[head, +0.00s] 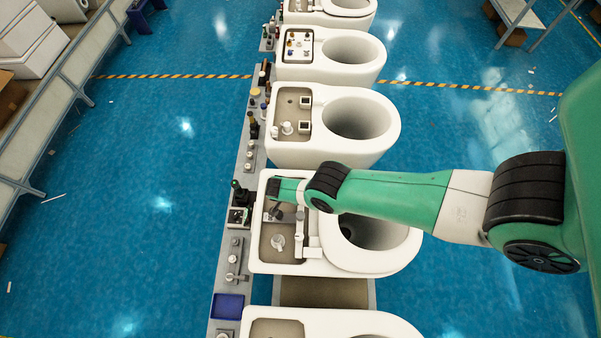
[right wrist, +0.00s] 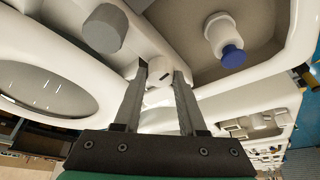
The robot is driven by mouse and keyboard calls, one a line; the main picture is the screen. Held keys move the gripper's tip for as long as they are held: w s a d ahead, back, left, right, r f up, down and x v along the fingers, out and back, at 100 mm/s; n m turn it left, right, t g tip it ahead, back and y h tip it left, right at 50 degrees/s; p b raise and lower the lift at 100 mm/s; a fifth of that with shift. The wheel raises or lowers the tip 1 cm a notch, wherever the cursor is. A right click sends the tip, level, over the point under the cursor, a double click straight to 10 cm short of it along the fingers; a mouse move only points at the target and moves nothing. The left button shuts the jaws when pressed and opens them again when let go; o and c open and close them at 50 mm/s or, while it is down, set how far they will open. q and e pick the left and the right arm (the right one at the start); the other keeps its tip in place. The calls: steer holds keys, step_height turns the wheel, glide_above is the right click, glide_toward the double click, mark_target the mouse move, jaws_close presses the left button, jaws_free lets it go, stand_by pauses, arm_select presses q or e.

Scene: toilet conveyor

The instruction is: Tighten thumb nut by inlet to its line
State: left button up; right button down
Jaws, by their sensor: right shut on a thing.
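The toilet (head: 375,262) in the middle of the head view has an open tank section at its left, with white and grey fittings inside. My right gripper (head: 275,212) reaches over this tank from the right. In the right wrist view, its two fingers (right wrist: 158,82) are closed on a small white round piece, the thumb nut (right wrist: 160,74), which carries a short dark mark. The fingers hide its sides. I cannot tell how the mark lines up with any line on the inlet. My left gripper is not in view.
A grey cylinder (right wrist: 105,28) stands close by the fingers. A white fitting with a blue end (right wrist: 230,52) is in the tank. A grey rail with parts and a blue bin (head: 228,306) runs along the left. More toilets stand ahead and behind.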

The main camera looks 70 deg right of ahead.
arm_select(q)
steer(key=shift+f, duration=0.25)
arm_select(e)
steer(key=shift+m, duration=0.4)
steer(key=shift+c, duration=2.4)
jaws_free()
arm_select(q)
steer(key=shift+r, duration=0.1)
arm_select(e)
steer(key=shift+r, duration=0.15)
